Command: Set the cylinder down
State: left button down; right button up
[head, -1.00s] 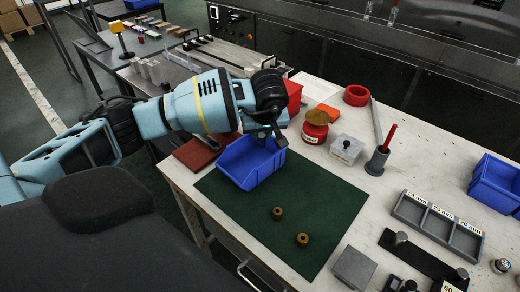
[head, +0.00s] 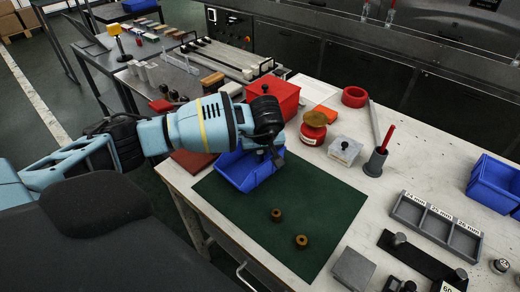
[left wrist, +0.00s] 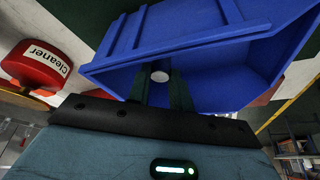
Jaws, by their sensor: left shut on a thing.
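My left gripper (head: 268,155) is at the blue bin (head: 236,171), over its back right part, and hides some of it. In the left wrist view the gripper (left wrist: 160,86) is shut on a small cylinder (left wrist: 160,76), whose pale grey round end shows between the fingers. The blue bin's wall (left wrist: 125,65) is close around the fingertips there. I cannot tell whether the cylinder touches the bin. In the head view the held cylinder is hidden or too small to make out. My right gripper is not in view.
Two brown cylindrical pieces (head: 276,215) (head: 301,241) stand on the green mat (head: 325,205). A red bin (head: 273,101), a red cleaner pot (head: 313,130) and a grey box (head: 344,150) stand behind. A grey sorting tray (head: 438,226) lies at right. The mat's right part is clear.

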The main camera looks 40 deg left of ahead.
pick_arm(q)
jog(key=shift+f, duration=0.2)
jog(key=c, duration=1.3)
grip_release()
jog(key=shift+o, duration=0.2)
jog(key=shift+r, duration=0.15)
jog(key=shift+r, duration=0.3)
jog(key=v, duration=1.1)
jog(key=shift+r+p, duration=0.25)
jog(key=shift+p, duration=0.15)
jog(key=shift+d, duration=0.1)
